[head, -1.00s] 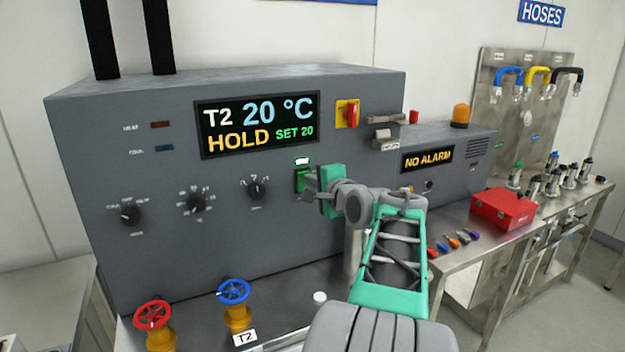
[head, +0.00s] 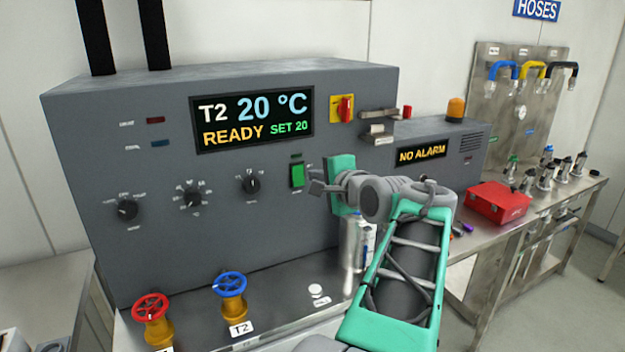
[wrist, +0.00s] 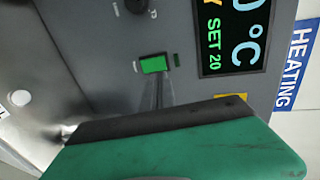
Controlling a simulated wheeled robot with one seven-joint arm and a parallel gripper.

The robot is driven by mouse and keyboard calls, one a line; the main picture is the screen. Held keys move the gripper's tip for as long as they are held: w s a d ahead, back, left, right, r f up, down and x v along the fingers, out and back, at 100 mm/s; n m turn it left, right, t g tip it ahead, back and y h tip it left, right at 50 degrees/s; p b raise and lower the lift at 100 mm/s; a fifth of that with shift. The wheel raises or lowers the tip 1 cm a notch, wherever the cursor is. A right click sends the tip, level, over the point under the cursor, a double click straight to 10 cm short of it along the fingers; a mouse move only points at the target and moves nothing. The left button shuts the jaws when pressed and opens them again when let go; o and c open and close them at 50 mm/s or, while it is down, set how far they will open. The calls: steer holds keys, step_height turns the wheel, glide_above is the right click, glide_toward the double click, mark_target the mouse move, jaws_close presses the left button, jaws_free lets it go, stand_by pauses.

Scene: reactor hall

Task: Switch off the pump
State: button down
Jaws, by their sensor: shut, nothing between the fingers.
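The green rocker switch (head: 297,175) sits on the grey control panel (head: 150,240), below the display. The small indicator above the switch is dark. The display (head: 253,120) reads T2 20 °C, READY, SET 20. My gripper (head: 314,187) is shut and empty, just right of the switch and apart from the panel in the head view. In the wrist view the green switch (wrist: 154,64) shows just beyond the shut fingertips (wrist: 159,100); whether they touch it cannot be told there.
Three black knobs, one of them the right knob (head: 251,184), lie left of the switch. A red handwheel valve (head: 151,307) and a blue one (head: 230,284) stand below. A red-on-yellow switch (head: 343,108) is above right. The alarm box (head: 422,154) reads NO ALARM.

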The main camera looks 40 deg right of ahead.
steer(key=v, duration=0.4)
steer(key=r+v, duration=0.1)
steer(key=shift+s+d, duration=0.25)
steer(key=shift+s, duration=0.1)
steer(key=w+a+f+n+g+y, duration=0.2)
steer(key=w+a+f+n, duration=0.15)
steer(key=a+f, duration=0.4)
steer(key=w+a+f+n+g+y, duration=0.1)
steer(key=w+a+f+n+g, duration=0.15)
steer(key=a+f+n, duration=0.5)
steer(key=s+a+f+n+g, duration=0.3)
steer(key=s+a+f+n, duration=0.2)
steer(key=s+a+f, duration=0.1)
steer(key=s+a+f+n+g+y, duration=0.1)
steer(key=s+a+f+n+g, duration=0.3)
steer(key=a+f, duration=0.4)
steer(key=s+a+n, duration=0.1)
steer(key=s+a, duration=0.1)
steer(key=a, duration=0.1)
steer(key=shift+s+a, duration=0.2)
steer(key=shift+a, duration=0.1)
steer(key=c, duration=2.1)
jaws_free()
steer(key=shift+r, duration=0.1)
